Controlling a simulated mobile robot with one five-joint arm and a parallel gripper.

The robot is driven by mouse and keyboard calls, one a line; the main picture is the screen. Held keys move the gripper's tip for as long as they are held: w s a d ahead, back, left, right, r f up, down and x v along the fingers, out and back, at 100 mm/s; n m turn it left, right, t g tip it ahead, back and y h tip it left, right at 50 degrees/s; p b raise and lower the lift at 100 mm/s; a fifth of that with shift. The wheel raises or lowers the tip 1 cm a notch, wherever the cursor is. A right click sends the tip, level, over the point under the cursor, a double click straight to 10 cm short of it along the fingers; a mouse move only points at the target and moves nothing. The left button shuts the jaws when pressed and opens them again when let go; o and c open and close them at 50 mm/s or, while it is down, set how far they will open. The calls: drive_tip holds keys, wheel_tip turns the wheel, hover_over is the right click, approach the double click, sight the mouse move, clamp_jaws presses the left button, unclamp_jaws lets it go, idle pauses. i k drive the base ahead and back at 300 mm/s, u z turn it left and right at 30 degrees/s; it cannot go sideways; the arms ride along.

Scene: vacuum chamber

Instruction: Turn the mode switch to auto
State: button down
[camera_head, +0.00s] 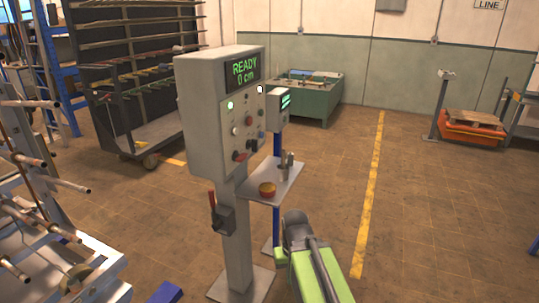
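A grey control cabinet (209,110) stands on a post in the middle of the view. Its green display (244,70) reads "READY 0 cm". A black knob (252,145) and a red knob (239,155) sit low on the panel. Labels are too small to read, so I cannot tell which knob is the mode switch or where it points. My green and grey arm shows at the bottom centre, apart from the panel. I cannot make out my gripper.
A small shelf (277,187) juts out below the panel, holding a red-and-yellow button (267,189) and a small grey fixture (287,162). A red-handled lever box (224,218) is on the post. A pipe rack stands left. Open floor (430,200) lies right.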

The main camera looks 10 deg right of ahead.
sight(254, 144)
drive_tip(key=u, duration=0.25)
drive_tip(key=i, duration=0.6)
drive_tip(key=u, duration=1.75)
drive_tip(key=k, duration=0.9)
drive_tip(key=z, duration=0.6)
drive_tip(key=i, duration=1)
drive_tip(key=u, duration=0.05)
